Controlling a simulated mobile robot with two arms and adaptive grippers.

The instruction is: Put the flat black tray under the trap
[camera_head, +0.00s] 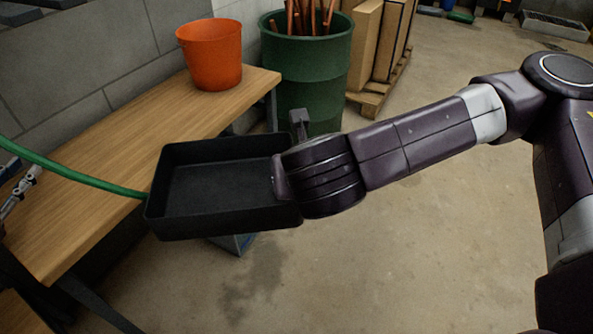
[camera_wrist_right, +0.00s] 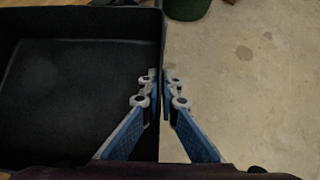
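The flat black tray (camera_head: 225,185) is held in the air, roughly level, beside and partly in front of the wooden bench. It looks empty. In the right wrist view the tray (camera_wrist_right: 80,90) fills the left side. My right gripper (camera_wrist_right: 160,78) is shut on the tray's side wall, one finger on each side of it. In the head view its fingers are hidden behind my wrist. My left gripper (camera_head: 18,190) shows only in part at the left edge, above the bench, with nothing visible in it. No trap can be made out.
An orange bucket (camera_head: 211,55) stands on the wooden bench (camera_head: 110,155). A green hose (camera_head: 75,172) runs from the left edge toward the tray. A green barrel (camera_head: 307,70) with copper pipes and boxes (camera_head: 375,45) on a pallet stand behind. The floor (camera_head: 420,240) at centre right is clear.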

